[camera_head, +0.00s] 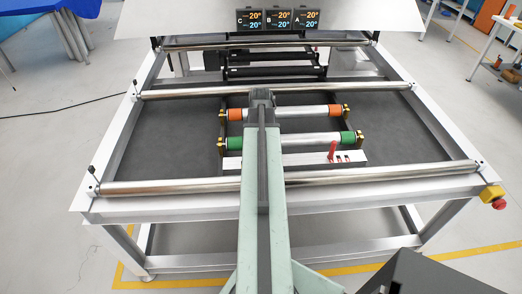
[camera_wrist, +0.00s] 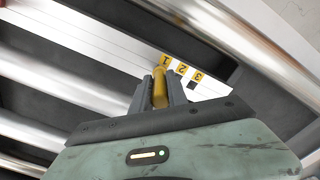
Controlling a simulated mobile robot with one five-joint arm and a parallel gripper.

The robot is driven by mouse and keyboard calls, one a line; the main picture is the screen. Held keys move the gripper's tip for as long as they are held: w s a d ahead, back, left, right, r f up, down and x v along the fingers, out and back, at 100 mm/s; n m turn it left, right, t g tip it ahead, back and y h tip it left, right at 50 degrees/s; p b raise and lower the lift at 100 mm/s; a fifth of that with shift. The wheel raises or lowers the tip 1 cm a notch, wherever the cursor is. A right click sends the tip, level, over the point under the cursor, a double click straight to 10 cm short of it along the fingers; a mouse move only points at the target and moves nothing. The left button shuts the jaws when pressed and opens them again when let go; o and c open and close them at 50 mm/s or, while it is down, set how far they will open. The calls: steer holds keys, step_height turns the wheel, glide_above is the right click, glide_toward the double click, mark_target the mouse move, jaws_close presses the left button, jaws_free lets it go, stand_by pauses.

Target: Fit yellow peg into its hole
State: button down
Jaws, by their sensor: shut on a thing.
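The yellow peg (camera_wrist: 160,88) is between the two grey fingers of my gripper (camera_wrist: 160,92) in the wrist view. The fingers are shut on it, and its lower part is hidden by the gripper. Past the fingertips is a pale metal strip (camera_wrist: 100,55) with yellow labels marked 1, 2 and 3 (camera_wrist: 181,69). A dark square (camera_wrist: 192,85) shows beside label 3; I cannot tell which opening belongs to the peg. In the head view my gripper (camera_head: 262,97) is over the machine bed, and the peg is hidden behind it.
Rollers with orange ends (camera_head: 290,112) and green ends (camera_head: 300,140) lie across the bed beside my arm. A red lever (camera_head: 332,151) stands on a pale plate (camera_head: 297,160) at front right. Long metal rollers (camera_head: 400,172) span the frame. Dark bed areas (camera_head: 180,130) are clear.

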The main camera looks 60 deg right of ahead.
steer(key=shift+f+b, duration=0.6)
steer(key=shift+f, duration=0.1)
steer(key=c, duration=1.2)
jaws_free()
step_height(320, 180, up, 8)
steer(key=p, duration=0.8)
steer(key=shift+r, duration=0.1)
